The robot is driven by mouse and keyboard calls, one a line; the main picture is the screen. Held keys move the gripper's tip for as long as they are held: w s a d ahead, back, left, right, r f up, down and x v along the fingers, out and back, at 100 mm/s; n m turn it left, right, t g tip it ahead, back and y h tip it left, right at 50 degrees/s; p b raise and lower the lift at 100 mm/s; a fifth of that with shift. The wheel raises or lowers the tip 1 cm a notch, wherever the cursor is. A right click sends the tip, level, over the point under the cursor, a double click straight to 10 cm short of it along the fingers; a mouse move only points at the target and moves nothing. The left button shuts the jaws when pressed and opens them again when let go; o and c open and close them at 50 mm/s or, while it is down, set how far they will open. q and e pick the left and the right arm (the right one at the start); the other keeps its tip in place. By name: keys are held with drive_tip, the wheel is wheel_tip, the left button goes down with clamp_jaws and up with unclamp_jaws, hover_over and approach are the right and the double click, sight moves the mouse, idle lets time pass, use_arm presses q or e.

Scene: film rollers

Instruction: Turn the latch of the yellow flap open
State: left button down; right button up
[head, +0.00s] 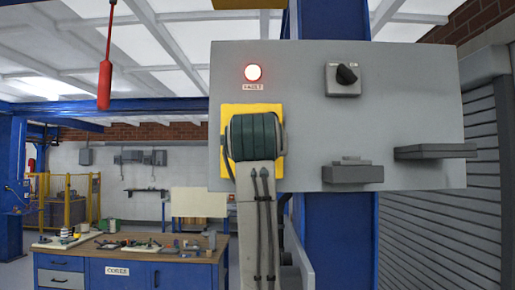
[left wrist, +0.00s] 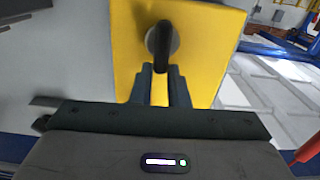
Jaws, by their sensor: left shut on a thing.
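The yellow flap (head: 251,108) is on the grey panel, largely covered by my left arm in the head view. It also shows in the left wrist view (left wrist: 207,48), lying flat against the panel. Its latch (left wrist: 161,38) is a dark handle on a round grey base, running from the base toward my fingers. My left gripper (left wrist: 161,74) is shut on the end of the latch handle. The head view hides the latch and my fingertips behind my wrist. My right gripper is in neither view.
The grey panel (head: 300,115) also carries a lit red fault lamp (head: 253,72), a black knob (head: 346,74) and two grey ledges (head: 352,173) (head: 435,151). A red pendant (head: 104,84) hangs at left. A blue workbench (head: 130,262) with tools stands lower left.

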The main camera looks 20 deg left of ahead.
use_arm(q)
drive_tip(key=shift+s+a+f+n+b, duration=0.15)
drive_tip(key=shift+a+f+n, duration=0.25)
drive_tip(key=shift+n, duration=2.35)
drive_tip(key=shift+s+a+f+n+b, duration=0.15)
drive_tip(key=shift+a+f+n, duration=0.25)
drive_tip(key=shift+n, duration=2.3)
drive_tip(key=shift+s+a+f+n+b, duration=0.1)
drive_tip(key=shift+a+f+n+b, duration=0.25)
drive_tip(key=shift+n, duration=2.4)
drive_tip(key=shift+w, duration=0.1)
drive_tip(key=c, duration=1.4)
unclamp_jaws()
